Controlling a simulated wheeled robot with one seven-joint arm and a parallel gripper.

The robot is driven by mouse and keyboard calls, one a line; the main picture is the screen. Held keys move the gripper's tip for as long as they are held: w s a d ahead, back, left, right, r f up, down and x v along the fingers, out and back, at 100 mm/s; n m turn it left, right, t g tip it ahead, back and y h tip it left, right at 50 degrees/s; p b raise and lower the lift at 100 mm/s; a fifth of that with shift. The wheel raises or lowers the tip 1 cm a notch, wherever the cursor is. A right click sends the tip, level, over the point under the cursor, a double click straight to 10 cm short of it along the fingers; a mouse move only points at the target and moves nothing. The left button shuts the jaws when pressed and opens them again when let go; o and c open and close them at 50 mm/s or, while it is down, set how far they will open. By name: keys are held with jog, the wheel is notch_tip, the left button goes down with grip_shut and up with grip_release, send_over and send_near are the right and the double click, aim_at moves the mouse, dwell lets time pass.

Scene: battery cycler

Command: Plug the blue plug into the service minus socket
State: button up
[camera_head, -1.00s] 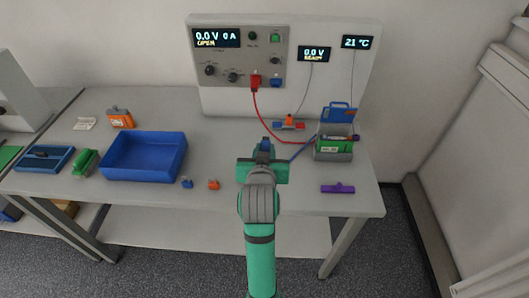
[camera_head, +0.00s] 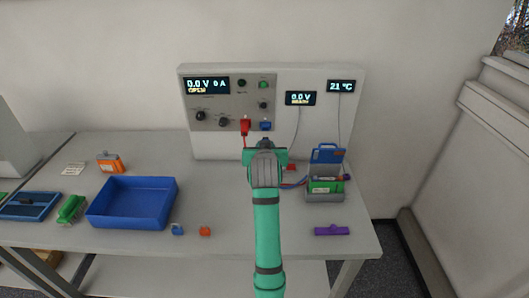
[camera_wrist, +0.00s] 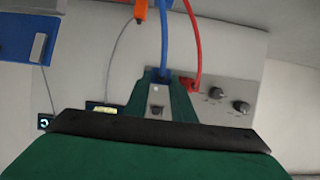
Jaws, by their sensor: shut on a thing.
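My gripper (camera_head: 266,152) is shut on the blue plug, in front of the cycler panel and just below the blue socket (camera_head: 265,126) in the head view. My gripper hides the plug there. In the wrist view, the blue cable (camera_wrist: 163,40) runs up from between the green fingers of my gripper (camera_wrist: 160,80); the plug's body is mostly hidden. The blue socket sits right of a red plug (camera_head: 245,126) in the panel. The red plug also shows close beside my fingers in the wrist view (camera_wrist: 187,85). I cannot tell whether the blue plug touches the panel.
A grey box with a green pack (camera_head: 326,187) and a blue lid stands right of my arm. A purple piece (camera_head: 332,230) lies in front of it. A blue tray (camera_head: 130,222), an orange block (camera_head: 109,162) and small blue and orange caps are left. The red cable hangs nearby.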

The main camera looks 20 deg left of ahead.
jog(key=shift+w+a, duration=0.2)
jog(key=shift+w, duration=0.55)
jog(key=shift+w+a, duration=0.25)
jog(key=shift+w, duration=0.55)
jog(key=shift+w+a, duration=0.2)
jog(key=shift+w, duration=0.55)
jog(key=shift+w+a, duration=0.25)
jog(key=shift+w, duration=0.5)
jog(key=shift+w+a, duration=0.2)
jog(key=shift+w, duration=0.55)
dwell(1.9)
jog(key=o, duration=1.1)
jog(key=shift+s, duration=0.1)
